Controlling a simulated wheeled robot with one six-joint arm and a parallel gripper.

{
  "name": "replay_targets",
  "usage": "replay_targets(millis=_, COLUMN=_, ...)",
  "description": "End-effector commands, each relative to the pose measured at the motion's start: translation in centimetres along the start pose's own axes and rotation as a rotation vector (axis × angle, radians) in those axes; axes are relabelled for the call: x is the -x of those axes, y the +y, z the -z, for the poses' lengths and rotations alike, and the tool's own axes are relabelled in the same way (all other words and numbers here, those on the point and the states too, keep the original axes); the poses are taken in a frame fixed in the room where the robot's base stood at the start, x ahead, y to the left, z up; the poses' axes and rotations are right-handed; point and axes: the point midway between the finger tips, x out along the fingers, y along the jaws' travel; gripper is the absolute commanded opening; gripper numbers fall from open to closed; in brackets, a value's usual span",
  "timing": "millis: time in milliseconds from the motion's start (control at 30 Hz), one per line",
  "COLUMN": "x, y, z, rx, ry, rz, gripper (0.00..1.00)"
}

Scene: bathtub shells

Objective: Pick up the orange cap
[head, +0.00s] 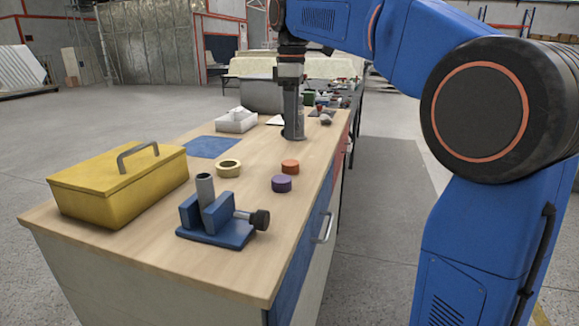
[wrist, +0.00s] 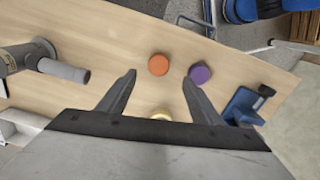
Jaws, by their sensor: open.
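The orange cap (head: 290,167) is a short round disc lying flat on the wooden bench, near its right edge in the head view. It also shows in the wrist view (wrist: 158,64), just past the gap between the fingertips. A purple cap (head: 281,184) lies close beside it; in the wrist view this purple cap (wrist: 201,73) is to its right, near the right fingertip. My gripper (wrist: 158,78) is open and empty, above the bench. In the head view its fingers are hard to tell from the grey metal post at the same spot.
A tape roll (head: 229,168), a blue vise (head: 217,220) holding a pipe, and a yellow toolbox (head: 120,184) are on the bench. A grey metal post (wrist: 55,66) is left of the orange cap in the wrist view. A white box (head: 236,121) is farther back.

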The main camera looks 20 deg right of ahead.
Motion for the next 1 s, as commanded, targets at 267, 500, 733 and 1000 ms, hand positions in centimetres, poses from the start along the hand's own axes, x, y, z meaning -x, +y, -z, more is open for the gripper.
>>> replay_targets(millis=267, x=-3.8, y=0.0, z=0.0, rx=0.0, ry=0.0, rz=0.0, gripper=0.59)
replay_targets(millis=500, x=-5.2, y=0.1, z=0.2, rx=0.0, ry=0.0, rz=0.001, gripper=0.59)
replay_targets(millis=733, x=-8.2, y=0.2, z=0.5, rx=0.0, ry=0.0, rz=0.001, gripper=0.59)
replay_targets(millis=1000, x=-9.5, y=0.2, z=0.5, rx=0.0, ry=0.0, rz=-0.001, gripper=0.59)
